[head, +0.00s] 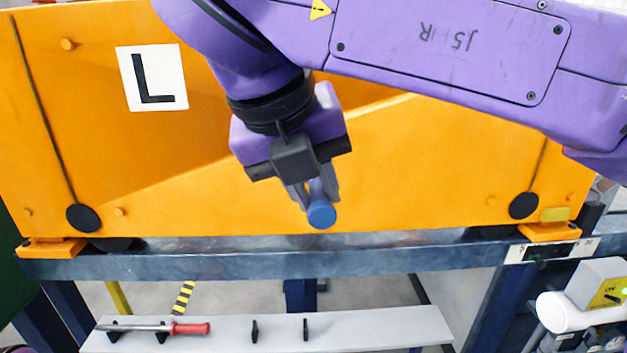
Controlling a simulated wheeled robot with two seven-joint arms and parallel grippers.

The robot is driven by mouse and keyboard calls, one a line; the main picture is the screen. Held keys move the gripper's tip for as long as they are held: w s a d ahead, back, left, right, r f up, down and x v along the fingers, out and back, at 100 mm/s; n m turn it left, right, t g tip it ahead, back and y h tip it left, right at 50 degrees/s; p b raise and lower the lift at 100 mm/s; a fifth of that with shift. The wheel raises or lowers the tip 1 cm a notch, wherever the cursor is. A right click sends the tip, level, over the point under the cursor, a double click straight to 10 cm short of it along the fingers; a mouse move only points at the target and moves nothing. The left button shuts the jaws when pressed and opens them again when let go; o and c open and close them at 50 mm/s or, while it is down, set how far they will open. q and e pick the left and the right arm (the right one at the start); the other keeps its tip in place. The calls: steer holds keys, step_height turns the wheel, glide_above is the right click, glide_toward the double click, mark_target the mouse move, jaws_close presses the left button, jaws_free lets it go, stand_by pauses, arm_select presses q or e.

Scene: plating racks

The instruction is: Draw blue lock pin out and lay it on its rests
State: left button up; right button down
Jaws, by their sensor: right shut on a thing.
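The blue lock pin (321,215) shows as a round blue head in the middle of the head view, in front of the orange panel. My right gripper (318,194) is shut on it, pointing downward. Most of the pin's shaft is hidden behind the head and fingers, so I cannot tell whether it sits in a hole. Below, a pale grey shelf (380,326) carries black rests. Two of them, the left one (254,331) and the right one (305,329), stand empty. My left gripper is not in view.
A red-handled tool (188,328) lies on black rests at the shelf's left. A blue-grey rail (250,264) runs between the orange panel (420,180), marked L, and the shelf. A white device with a yellow label (603,287) stands at the lower right.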

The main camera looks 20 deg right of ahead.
mark_target(319, 207)
steer(key=shift+s+a, duration=0.25)
steer(key=shift+s, duration=0.6)
steer(key=shift+s+a, duration=0.2)
steer(key=shift+s, duration=0.6)
